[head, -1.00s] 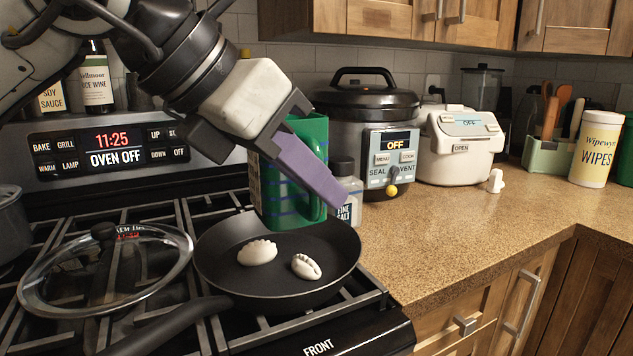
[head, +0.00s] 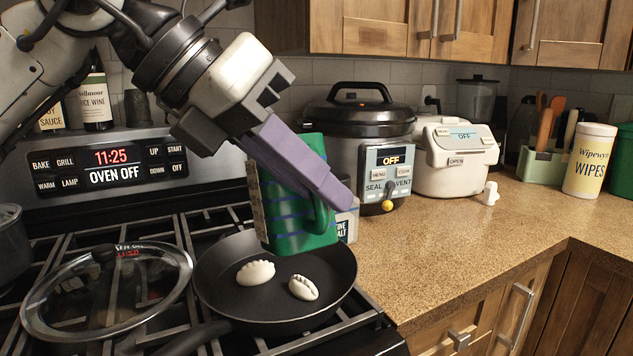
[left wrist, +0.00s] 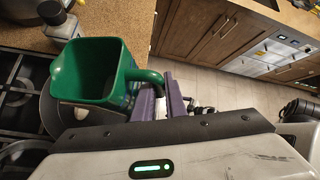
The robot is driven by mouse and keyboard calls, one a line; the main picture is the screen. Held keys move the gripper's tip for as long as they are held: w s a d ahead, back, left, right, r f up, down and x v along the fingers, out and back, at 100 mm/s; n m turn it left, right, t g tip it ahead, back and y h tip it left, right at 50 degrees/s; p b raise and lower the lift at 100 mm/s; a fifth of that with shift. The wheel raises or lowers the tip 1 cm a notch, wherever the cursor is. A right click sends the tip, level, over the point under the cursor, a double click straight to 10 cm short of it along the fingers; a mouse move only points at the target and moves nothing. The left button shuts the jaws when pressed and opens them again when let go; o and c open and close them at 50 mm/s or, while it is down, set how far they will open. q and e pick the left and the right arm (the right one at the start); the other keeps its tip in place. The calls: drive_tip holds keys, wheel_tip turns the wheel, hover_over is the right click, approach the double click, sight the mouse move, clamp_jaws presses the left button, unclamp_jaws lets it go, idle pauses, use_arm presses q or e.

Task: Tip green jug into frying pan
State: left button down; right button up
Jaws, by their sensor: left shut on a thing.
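The green jug (head: 290,222) is in my left gripper (head: 325,200), over the back right part of the frying pan, tilted a little in the head view. The purple fingers are shut on its handle. The left wrist view shows the open-topped jug (left wrist: 95,75) with its handle between the fingers (left wrist: 172,100); I see no contents inside. The black frying pan (head: 225,298) sits on the stove with two white dumplings, one at left (head: 255,272) and one at right (head: 303,288). My right gripper is not in view.
A glass lid (head: 150,275) lies on the grates left of the pan. A salt bottle (head: 347,225) stands behind the jug, partly hidden. A pressure cooker (head: 350,130) and a white appliance (head: 455,155) stand behind. The counter at right (head: 450,240) is mostly clear.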

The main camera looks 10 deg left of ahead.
use_arm(q)
drive_tip(key=shift+r+g+h, duration=0.3)
drive_tip(key=shift+r, duration=0.05)
drive_tip(key=shift+p, duration=0.3)
drive_tip(key=shift+r, duration=0.15)
drive_tip(key=shift+r+n+p, duration=0.2)
drive_tip(key=shift+n+p, duration=0.2)
drive_tip(key=shift+g, duration=0.3)
drive_tip(key=shift+r+g+h+p, duration=0.35)
drive_tip(key=shift+g+h+p, duration=0.05)
drive_tip(key=shift+h+p, duration=0.1)
drive_tip(key=shift+w+a+n, duration=0.1)
drive_tip(key=shift+n, duration=0.2)
